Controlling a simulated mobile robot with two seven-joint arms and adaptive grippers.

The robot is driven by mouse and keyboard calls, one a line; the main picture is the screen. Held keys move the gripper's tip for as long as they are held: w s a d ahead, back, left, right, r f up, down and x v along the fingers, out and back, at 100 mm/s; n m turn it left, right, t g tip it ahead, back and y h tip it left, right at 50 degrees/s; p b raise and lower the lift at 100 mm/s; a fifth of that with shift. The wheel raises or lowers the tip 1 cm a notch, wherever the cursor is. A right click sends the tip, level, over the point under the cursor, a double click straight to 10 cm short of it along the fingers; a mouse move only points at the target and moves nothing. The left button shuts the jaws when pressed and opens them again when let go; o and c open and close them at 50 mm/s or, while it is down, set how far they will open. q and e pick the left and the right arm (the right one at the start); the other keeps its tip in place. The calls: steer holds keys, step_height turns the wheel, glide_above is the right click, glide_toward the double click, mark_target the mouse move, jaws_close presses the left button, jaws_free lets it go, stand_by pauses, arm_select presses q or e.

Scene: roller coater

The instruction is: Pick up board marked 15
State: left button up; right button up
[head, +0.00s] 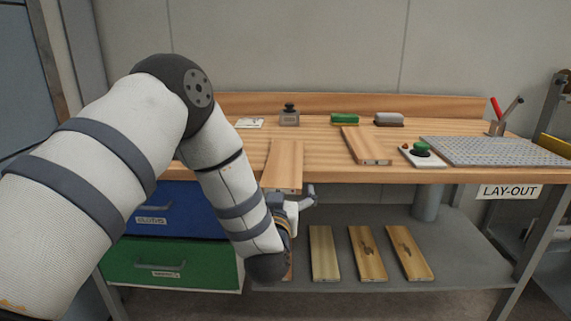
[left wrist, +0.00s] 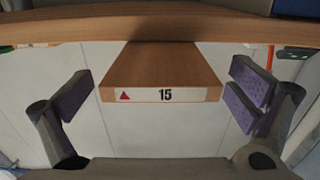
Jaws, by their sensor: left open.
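The board marked 15 (left wrist: 162,70) is a light wooden plank. In the left wrist view its end face carries a white label with a red triangle and the number 15. In the head view, the board (head: 283,165) lies on the workbench (head: 320,148), its near end sticking out past the front edge. My left gripper (head: 298,204) is just below and in front of that end, partly hidden by my arm. In the left wrist view my left gripper (left wrist: 165,96) is open, one purple-padded finger on each side of the board end, with gaps on both sides. My right gripper is not in view.
Several boards (head: 367,254) lie on the lower shelf (head: 460,245). Blue (head: 160,207) and green (head: 165,263) drawers are at left.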

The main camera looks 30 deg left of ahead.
mark_target(282, 178)
arm_select(q)
steer(key=x, duration=0.3)
steer(key=shift+a+r, duration=0.1)
steer(key=shift+r, duration=0.05)
steer(key=c, duration=1.4)
steer(key=shift+r, duration=0.1)
